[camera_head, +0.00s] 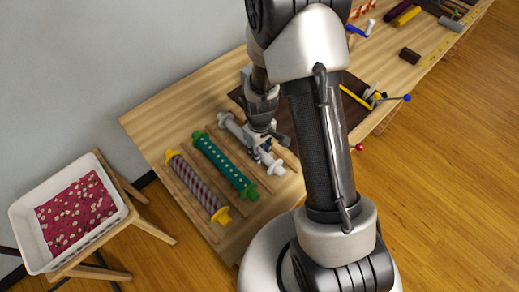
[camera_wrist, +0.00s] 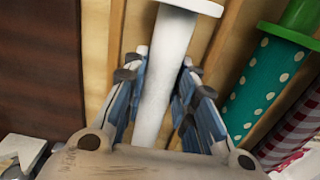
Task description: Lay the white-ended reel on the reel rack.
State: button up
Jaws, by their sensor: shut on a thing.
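The white-ended reel (camera_head: 277,168) has a plain white body and lies lengthwise along the wooden reel rack (camera_wrist: 226,42), beside the green-ended reel. My gripper (camera_head: 263,146) reaches down over its middle. In the wrist view the reel (camera_wrist: 166,62) runs between the two fingers of my gripper (camera_wrist: 163,76), which are shut on its body. It lines up with the rack's slats. I cannot tell whether it rests on the rack or is held just above it. Part of it is hidden behind the gripper.
A green-ended dotted reel (camera_head: 224,165) and a yellow-ended striped reel (camera_head: 197,187) lie on the rack to the left. A dark mat (camera_wrist: 38,70) is on the other side. A white basket (camera_head: 112,217) with red floral cloth stands left of the table (camera_head: 150,117).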

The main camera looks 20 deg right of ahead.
jog(key=o, duration=1.1)
jog(key=shift+o, duration=0.2)
